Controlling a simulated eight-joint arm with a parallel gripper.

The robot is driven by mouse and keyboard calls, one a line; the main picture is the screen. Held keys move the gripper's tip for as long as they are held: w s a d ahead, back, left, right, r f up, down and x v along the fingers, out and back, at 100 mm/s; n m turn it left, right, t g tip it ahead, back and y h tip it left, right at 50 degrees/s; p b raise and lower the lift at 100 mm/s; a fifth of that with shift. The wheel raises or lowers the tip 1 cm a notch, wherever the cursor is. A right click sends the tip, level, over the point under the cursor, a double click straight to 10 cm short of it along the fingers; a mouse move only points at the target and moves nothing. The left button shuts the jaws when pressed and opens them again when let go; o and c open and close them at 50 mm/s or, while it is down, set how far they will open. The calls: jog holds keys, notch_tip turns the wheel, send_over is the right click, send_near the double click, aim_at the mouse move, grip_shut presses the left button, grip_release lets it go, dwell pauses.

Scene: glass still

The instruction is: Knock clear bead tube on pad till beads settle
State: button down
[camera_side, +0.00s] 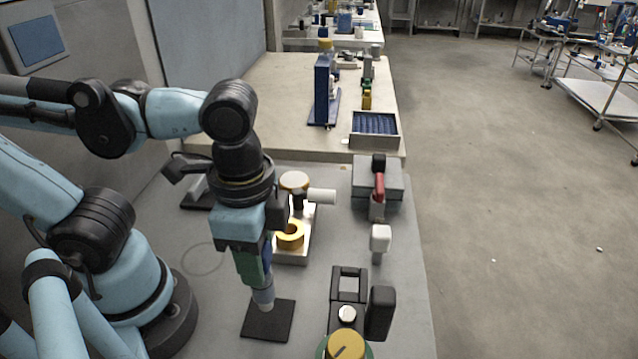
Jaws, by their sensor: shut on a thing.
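My gripper (256,272) points down at the front left of the grey bench, shut on the bead tube (264,296). The tube's pale, greyish lower part shows below the fingers, roughly upright. Its upper part is hidden by my gripper. The dark square pad (275,324) lies flat on the bench directly beneath it. The tube's lower end overlaps the pad's far part in the picture; I cannot tell if it touches. The beads inside are too small to make out.
Close behind, a metal stand holds a yellow ring (290,236). To the right are a white-topped post (380,238), a black fixture (380,312) and a yellow knob (346,344). A grey box (390,172) stands farther back. Bare bench lies left of the pad.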

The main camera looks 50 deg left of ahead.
dwell(0.3)
jog(key=shift+f, duration=0.9)
jog(key=shift+r, duration=0.85)
jog(key=shift+f, duration=0.9)
jog(key=shift+r, duration=0.9)
